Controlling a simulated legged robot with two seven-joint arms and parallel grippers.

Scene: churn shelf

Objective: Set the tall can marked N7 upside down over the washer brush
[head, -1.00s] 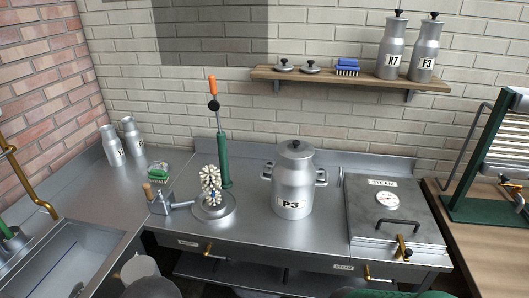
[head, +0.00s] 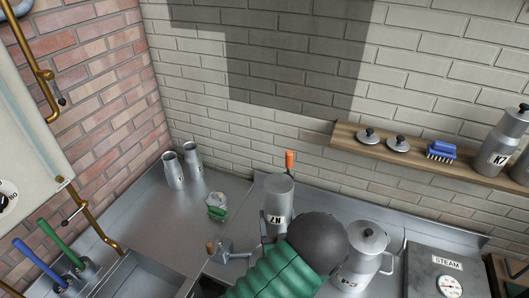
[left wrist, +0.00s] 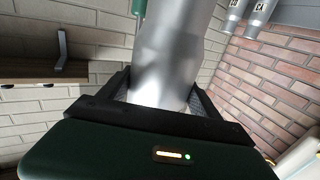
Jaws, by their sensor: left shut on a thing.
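The tall can marked N7 (head: 279,190) is upside down in the head view, its flat base up and its label inverted. It stands about where the washer brush was seen earlier. The brush is hidden now behind the can and my arm, so I cannot tell whether the can is around it or above it. My left gripper (left wrist: 160,98) is shut on the can, whose grey body (left wrist: 170,55) fills the space between its jaws in the left wrist view. My right gripper is not in view.
The lidded P3 can (head: 366,250) stands close to the right of my arm. The orange lever tip (head: 289,161) shows behind the can. The wall shelf (head: 430,162) is at right.

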